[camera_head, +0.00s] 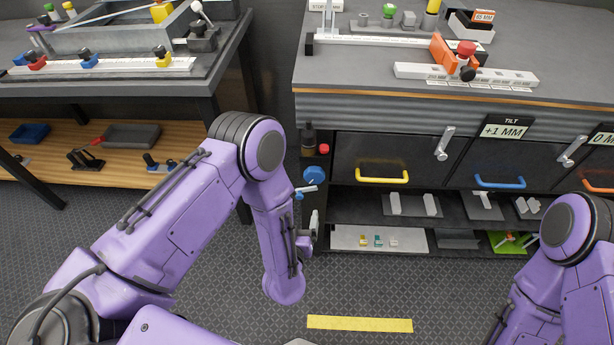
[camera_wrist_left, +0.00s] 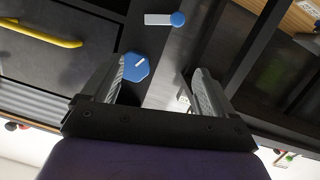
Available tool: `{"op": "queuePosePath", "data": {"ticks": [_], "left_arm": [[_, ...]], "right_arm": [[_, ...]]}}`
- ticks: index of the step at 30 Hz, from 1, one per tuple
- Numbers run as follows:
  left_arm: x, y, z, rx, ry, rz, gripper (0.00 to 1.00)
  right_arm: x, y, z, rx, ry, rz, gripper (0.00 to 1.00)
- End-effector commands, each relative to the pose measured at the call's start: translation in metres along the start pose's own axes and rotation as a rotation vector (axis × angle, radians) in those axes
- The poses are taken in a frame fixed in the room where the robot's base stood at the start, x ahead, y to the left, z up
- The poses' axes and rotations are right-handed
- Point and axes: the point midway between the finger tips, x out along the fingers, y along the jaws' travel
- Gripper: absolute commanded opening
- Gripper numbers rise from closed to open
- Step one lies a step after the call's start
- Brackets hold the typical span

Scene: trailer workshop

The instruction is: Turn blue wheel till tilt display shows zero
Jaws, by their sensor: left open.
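The blue wheel (camera_head: 314,175) is on the front of the right workbench, left of the yellow drawer handle. In the left wrist view the wheel (camera_wrist_left: 135,68) has an angular rim and a white mark. The tilt display (camera_head: 503,131) reads +1 MM. My left gripper (camera_head: 310,222) is below the wheel in the head view, partly hidden by its arm. In the left wrist view its open fingers (camera_wrist_left: 160,70) are spread, with the wheel near the left fingertip; whether they touch is unclear. Nothing sits between the fingers' bases. My right gripper is out of view.
A blue-ended lever (camera_head: 306,189) sits just below the wheel and also shows in the left wrist view (camera_wrist_left: 177,19). Yellow (camera_head: 382,179) and blue (camera_head: 499,184) drawer handles stick out to the right. A second display (camera_head: 604,139) is partly cut off. The floor in front is open.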

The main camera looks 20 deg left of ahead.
Motion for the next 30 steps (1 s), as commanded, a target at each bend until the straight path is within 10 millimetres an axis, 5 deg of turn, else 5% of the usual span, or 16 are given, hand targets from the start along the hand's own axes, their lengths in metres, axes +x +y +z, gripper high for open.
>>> {"op": "queuePosePath", "data": {"ticks": [3,6,21,30], "left_arm": [[0.012,0.036,-0.025,-0.056,0.188,0.000,0.87],[0.017,0.044,-0.036,-0.078,0.246,-0.015,0.87],[0.107,0.040,-0.061,-0.078,0.251,-0.021,0.87],[0.115,0.041,-0.062,-0.076,0.249,-0.018,0.87]], "right_arm": [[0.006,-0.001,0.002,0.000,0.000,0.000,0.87],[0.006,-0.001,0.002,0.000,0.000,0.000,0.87],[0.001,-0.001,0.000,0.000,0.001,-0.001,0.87],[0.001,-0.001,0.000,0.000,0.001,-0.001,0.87]]}}
